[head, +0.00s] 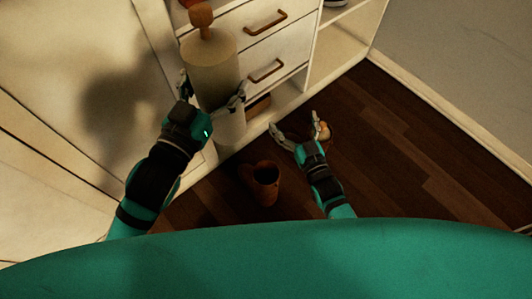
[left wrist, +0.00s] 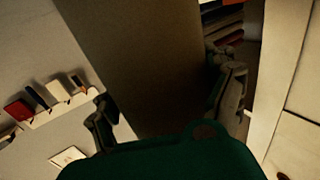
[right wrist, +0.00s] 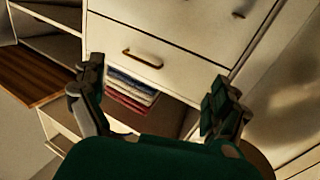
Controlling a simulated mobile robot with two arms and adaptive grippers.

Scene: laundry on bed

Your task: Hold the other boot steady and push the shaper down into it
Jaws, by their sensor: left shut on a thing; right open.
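A long pale cylinder with a round wooden knob on top, which looks like the shaper (head: 212,62), stands upright in my left gripper (head: 212,86). The gripper is shut around its side. In the left wrist view the shaper (left wrist: 140,55) fills the space between the fingers. A brown boot (head: 265,175) stands on the floor with its dark top opening empty, below and right of the shaper. My right gripper (head: 296,125) is open, apart from that boot. A brown thing with a pale knob (head: 323,131), perhaps the first boot, is partly hidden behind the right fingers.
A white cabinet with drawers (head: 262,52) stands close behind the shaper. In the right wrist view, books (right wrist: 132,92) lie on a shelf below a drawer handle (right wrist: 142,58). The dark wooden floor (head: 420,150) is clear to the right.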

